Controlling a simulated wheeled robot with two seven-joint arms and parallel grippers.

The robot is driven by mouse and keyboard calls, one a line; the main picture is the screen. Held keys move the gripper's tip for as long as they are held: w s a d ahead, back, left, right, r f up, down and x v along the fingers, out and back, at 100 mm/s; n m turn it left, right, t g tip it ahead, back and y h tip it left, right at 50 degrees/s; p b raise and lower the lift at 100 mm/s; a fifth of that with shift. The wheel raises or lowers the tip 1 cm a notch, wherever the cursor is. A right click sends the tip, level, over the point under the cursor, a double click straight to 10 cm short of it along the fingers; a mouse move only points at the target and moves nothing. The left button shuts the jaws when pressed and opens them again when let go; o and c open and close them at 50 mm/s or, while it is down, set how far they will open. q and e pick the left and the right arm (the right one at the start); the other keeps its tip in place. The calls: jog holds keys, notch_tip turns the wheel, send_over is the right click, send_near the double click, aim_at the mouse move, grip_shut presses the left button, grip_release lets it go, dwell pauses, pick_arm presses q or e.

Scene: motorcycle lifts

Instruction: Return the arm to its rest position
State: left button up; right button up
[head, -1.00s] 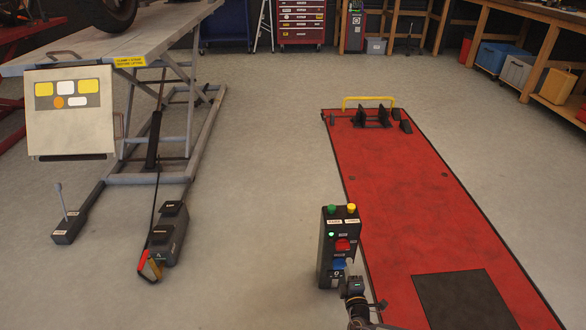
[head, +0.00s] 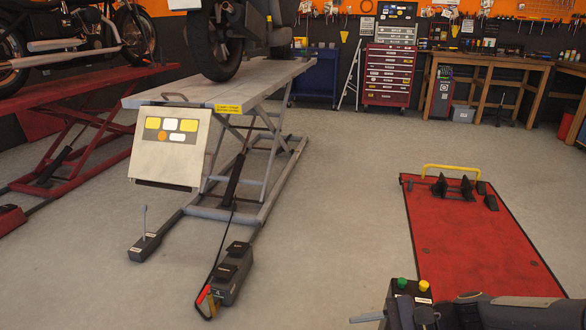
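My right arm comes in from the lower right, and its gripper (head: 368,318) is partly in view at the bottom edge, by the control post (head: 410,292). The post has a green and a yellow button on top. The arm and the frame's edge hide its lower front, so I cannot tell whether the gripper touches it or how far its fingers are apart. My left gripper is out of view.
A red lift platform (head: 465,245) with a wheel clamp and yellow bar lies low at right. A raised grey lift (head: 215,90) bears a motorcycle; a pedal box (head: 232,275) stands before it. Floor between them is clear. A tool chest (head: 390,75) and workbenches line the back.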

jog(key=s+d+r+n+t+h, duration=0.2)
jog(key=s+d+r+n+h, duration=0.15)
jog(key=s+n, duration=0.35)
jog(key=s+d+r+n+t+h, duration=0.15)
jog(key=s+n+h, duration=0.35)
jog(key=s, duration=0.5)
notch_tip(320, 180, up, 28)
jog(key=d+p, duration=0.1)
jog(key=p, duration=2.6)
jog(key=shift+n, duration=0.3)
jog(key=shift+w+d+f+g, duration=0.1)
jog(key=shift+f+g, duration=0.05)
jog(key=shift+g, duration=0.1)
